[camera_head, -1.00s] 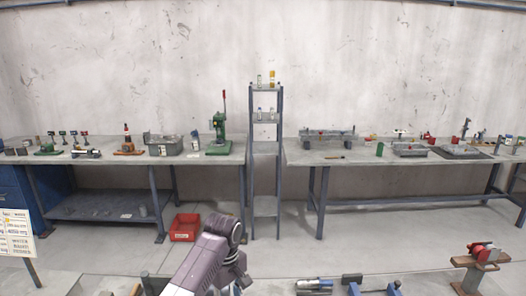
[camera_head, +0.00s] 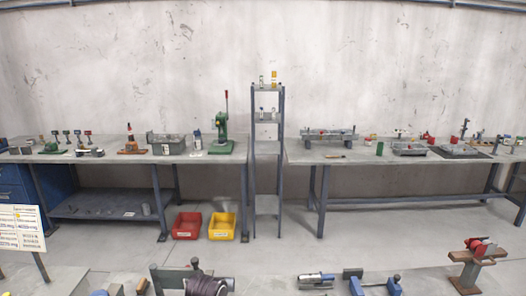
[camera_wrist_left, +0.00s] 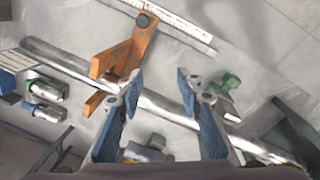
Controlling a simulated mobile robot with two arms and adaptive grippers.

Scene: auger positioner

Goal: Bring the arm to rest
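My left gripper (camera_wrist_left: 158,84) has two blue fingers spread apart in the left wrist view, with nothing held between them. A long grey metal bar (camera_wrist_left: 72,66) runs diagonally below it, from upper left to lower right, passing behind the fingers. An orange bracket (camera_wrist_left: 128,50) stands just left of the fingertips, around or against the bar; I cannot tell which. My right gripper is not in view.
A green part (camera_wrist_left: 230,82) lies right of the fingers. Small metal cylinders (camera_wrist_left: 44,90) lie at the left. In the head view, two benches (camera_head: 385,158) and a narrow shelf rack (camera_head: 267,148) stand by the wall. Red (camera_head: 187,226) and yellow (camera_head: 222,227) bins sit on the floor.

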